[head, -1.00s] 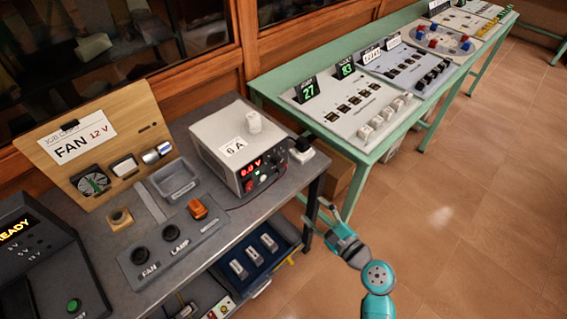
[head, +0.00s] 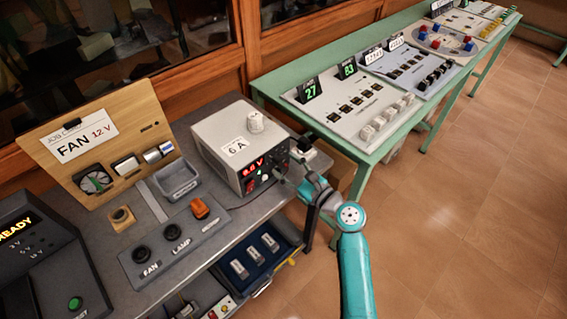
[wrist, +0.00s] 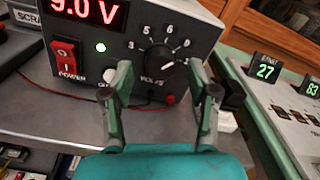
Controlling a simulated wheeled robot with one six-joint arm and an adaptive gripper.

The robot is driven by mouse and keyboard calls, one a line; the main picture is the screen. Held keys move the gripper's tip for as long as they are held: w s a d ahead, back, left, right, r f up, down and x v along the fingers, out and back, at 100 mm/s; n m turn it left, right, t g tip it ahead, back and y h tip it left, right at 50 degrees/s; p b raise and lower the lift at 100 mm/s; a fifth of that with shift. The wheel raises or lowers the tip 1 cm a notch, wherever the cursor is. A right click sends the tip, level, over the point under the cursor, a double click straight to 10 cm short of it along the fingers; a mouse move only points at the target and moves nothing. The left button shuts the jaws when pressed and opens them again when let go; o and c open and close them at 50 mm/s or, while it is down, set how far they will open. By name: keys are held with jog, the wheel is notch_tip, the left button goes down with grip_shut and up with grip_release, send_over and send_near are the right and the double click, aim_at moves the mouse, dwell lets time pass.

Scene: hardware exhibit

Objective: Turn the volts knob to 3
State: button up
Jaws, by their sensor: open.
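The power supply (head: 222,150) is a light box with a dark front on the grey bench. In the wrist view its red display (wrist: 88,12) reads 9.0 V.
A red power switch (wrist: 66,56) and a lit indicator (wrist: 100,47) are left of the knob. A black plug (head: 304,144) is beside the supply. The green table (head: 362,163) with exhibits stands to the right. Open floor lies at the lower right.

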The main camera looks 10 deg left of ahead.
jog(key=shift+x, duration=0.9)
grip_shut()
